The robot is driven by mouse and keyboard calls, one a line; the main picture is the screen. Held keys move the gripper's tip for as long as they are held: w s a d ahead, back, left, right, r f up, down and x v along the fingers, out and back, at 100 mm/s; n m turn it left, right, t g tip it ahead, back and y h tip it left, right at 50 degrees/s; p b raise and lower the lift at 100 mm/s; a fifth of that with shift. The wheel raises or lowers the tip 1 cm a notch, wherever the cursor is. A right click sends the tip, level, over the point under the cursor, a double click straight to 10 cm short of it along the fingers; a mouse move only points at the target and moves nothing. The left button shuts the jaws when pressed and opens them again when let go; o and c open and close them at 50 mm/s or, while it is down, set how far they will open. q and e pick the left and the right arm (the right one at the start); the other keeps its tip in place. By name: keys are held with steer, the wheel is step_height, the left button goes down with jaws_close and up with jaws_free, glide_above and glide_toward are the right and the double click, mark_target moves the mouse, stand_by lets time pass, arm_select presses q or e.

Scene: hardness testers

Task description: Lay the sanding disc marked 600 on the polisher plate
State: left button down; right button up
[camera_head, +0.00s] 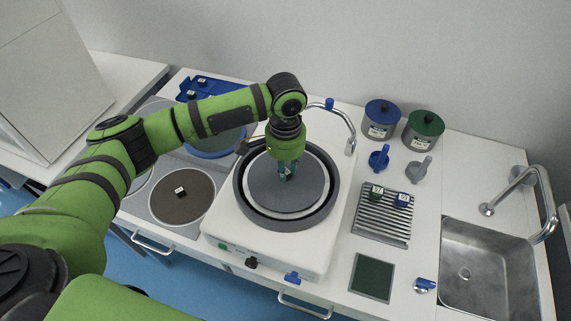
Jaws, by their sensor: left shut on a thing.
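The polisher (225,228) is a white machine with a round dark bowl and a pale plate rim (331,196) inside it. A dark grey sanding disc (268,192) is over the plate, inside the bowl; I cannot tell whether it touches the plate or hovers just above. My left gripper (288,172) points down over the disc, shut on the small labelled grip at its middle. The number on it is too small to read. A brown disc (183,208) with a labelled tab lies to the left. My right gripper is not in view.
A blue tray (212,87) with small labelled pieces is behind my left arm. A ribbed rack (382,228), a green pad (372,277) and a sink (487,275) are right of the polisher. A curved tap (343,122) rises behind the bowl.

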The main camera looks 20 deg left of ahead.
arm_select(q)
steer(key=shift+f, duration=0.2)
steer(key=c, duration=1)
jaws_free()
steer(key=shift+c, duration=0.2)
steer(key=shift+r, duration=0.1)
step_height(320, 180, up, 12)
steer(key=shift+s, duration=0.1)
